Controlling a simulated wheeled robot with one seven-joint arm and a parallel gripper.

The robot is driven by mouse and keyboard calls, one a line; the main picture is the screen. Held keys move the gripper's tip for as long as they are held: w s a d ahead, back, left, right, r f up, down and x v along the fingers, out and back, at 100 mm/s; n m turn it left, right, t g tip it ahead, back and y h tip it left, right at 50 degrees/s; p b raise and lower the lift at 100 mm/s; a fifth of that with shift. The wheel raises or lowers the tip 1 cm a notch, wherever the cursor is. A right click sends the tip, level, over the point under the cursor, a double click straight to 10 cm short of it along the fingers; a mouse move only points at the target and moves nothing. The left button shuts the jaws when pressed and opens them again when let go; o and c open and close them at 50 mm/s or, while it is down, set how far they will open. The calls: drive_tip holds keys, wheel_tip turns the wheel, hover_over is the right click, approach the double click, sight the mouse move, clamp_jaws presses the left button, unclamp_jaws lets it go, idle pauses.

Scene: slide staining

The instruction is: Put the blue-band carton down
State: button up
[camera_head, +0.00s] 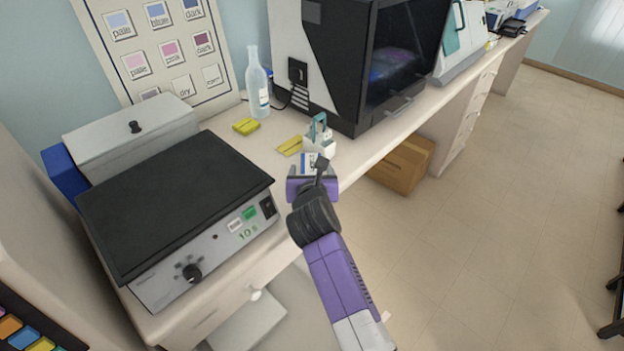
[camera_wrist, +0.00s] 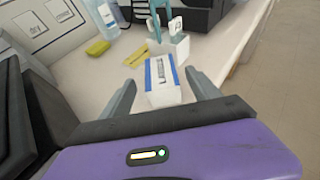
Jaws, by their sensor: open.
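The blue-band carton (camera_wrist: 162,80) is a small white box with blue bands and dark lettering. In the wrist view it sits on the bench top between the two fingers of my gripper (camera_wrist: 158,98), which are open and apart from its sides. In the head view the carton (camera_head: 310,162) shows just beyond my gripper (camera_head: 313,178), near the front edge of the bench, partly hidden by my wrist. Whether its base rests fully on the bench is hidden.
A white and teal holder (camera_head: 319,136) stands just behind the carton. Yellow packs (camera_head: 246,126) and a clear bottle (camera_head: 257,84) are further back. A hotplate (camera_head: 180,210) is at left, a large black and white machine (camera_head: 350,60) at right. The bench edge is close.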

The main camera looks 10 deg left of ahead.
drive_tip(key=v, duration=0.7)
drive_tip(key=shift+s, duration=0.1)
drive_tip(key=s+d+f+n+t+h, duration=0.2)
drive_tip(key=s+d+n+h, duration=0.15)
drive_tip(key=s+d, duration=0.7)
drive_tip(key=s+d+f+n+t+h, duration=0.1)
drive_tip(key=s+d+n+t+h, duration=0.15)
drive_tip(key=s+d+n, duration=0.75)
drive_tip(key=s+d+r+n+g+y, duration=0.1)
drive_tip(key=s+d+r+n+y, duration=0.1)
drive_tip(key=s+n, duration=0.8)
drive_tip(key=s+d+r+n+g+y, duration=0.1)
drive_tip(key=s+d+n+g+y, duration=0.1)
drive_tip(key=s+n, duration=0.9)
drive_tip(key=d+f+v, duration=0.1)
drive_tip(key=v, duration=0.6)
drive_tip(key=shift+s, duration=0.25)
